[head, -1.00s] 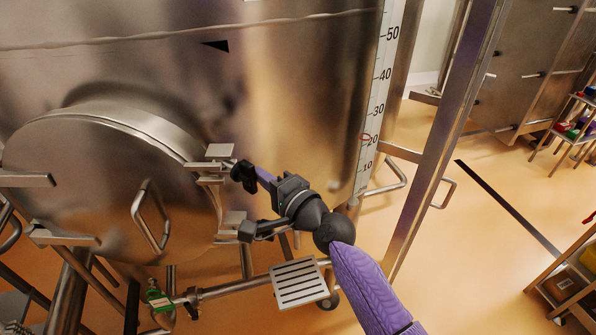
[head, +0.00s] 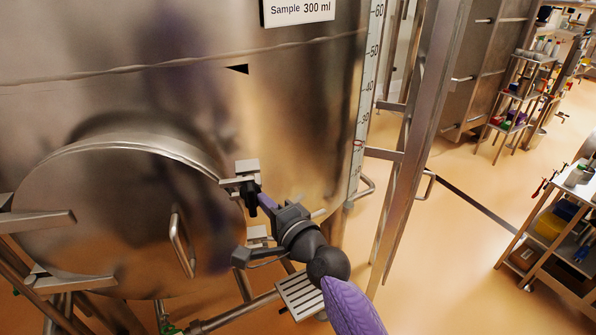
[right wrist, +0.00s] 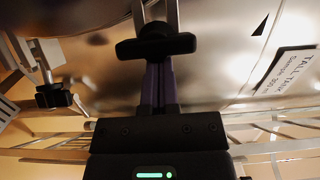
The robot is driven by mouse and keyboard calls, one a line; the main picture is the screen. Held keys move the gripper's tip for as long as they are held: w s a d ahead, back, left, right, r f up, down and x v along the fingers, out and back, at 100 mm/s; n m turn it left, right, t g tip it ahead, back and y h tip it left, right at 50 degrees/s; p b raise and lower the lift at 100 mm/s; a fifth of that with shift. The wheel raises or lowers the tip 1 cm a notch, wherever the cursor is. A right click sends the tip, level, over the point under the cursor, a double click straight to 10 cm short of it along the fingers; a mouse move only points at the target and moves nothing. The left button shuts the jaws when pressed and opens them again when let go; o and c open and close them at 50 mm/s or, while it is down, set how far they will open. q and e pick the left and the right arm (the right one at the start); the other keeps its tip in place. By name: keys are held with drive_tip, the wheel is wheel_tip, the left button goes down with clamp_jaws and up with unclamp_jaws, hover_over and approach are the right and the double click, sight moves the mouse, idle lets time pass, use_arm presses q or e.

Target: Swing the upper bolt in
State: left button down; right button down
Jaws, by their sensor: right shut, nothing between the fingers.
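The round steel hatch (head: 110,220) with a loop handle (head: 182,243) sits on the hopper front in the head view. The upper bolt's black knob (head: 250,190) is at the hatch's right edge, just below a steel bracket (head: 247,166). In the right wrist view the T-shaped knob (right wrist: 157,43) is ahead of my fingers, with steel prongs beyond it. My right gripper (head: 263,201) is shut and empty, its purple fingertips (right wrist: 157,88) at the knob; I cannot tell whether they touch. The lower bolt's knob (right wrist: 52,96) shows at left there. My left gripper is not in view.
The lower bracket (head: 257,236) is partly hidden by my right gripper. A steel post (head: 415,150) stands right of the hopper. Shelves (head: 565,225) are at the far right, with open floor (head: 450,260) between. A slotted step (head: 300,296) lies below my wrist.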

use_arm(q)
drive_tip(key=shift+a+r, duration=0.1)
use_arm(e)
drive_tip(key=shift+s+a+f, duration=0.1)
drive_tip(key=shift+s+a, duration=0.05)
drive_tip(key=shift+a, duration=0.15)
idle(0.3)
